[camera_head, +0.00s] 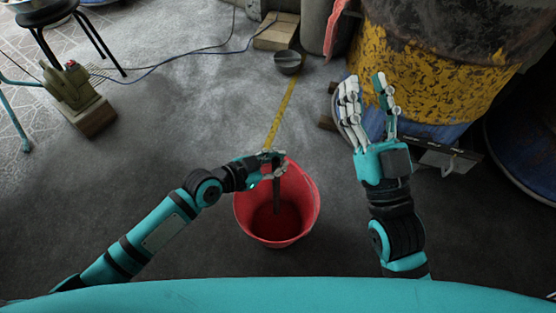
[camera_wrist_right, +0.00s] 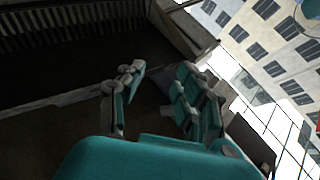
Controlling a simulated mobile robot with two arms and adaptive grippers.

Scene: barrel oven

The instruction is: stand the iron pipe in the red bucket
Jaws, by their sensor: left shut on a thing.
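The red bucket (camera_head: 246,215) stands on the grey floor just in front of my body in the head view. The dark iron pipe (camera_head: 277,196) is upright, with its lower part inside the bucket. My left gripper (camera_head: 274,166) is shut on the pipe's upper part, at the bucket's far rim. I cannot tell whether the pipe's lower end touches the bucket's bottom. My right gripper (camera_head: 368,103) is raised to the right of the bucket, open and empty. Its spread fingers also show in the right wrist view (camera_wrist_right: 158,100).
A yellow, rusty barrel (camera_head: 435,75) stands close behind my right gripper. A dark bowl (camera_head: 288,62), a cardboard box (camera_head: 277,32) and blue cables (camera_head: 190,55) lie farther back. A green machine (camera_head: 70,88) on a wooden block and a black stool (camera_head: 45,12) are at the left. The floor around the bucket is clear.

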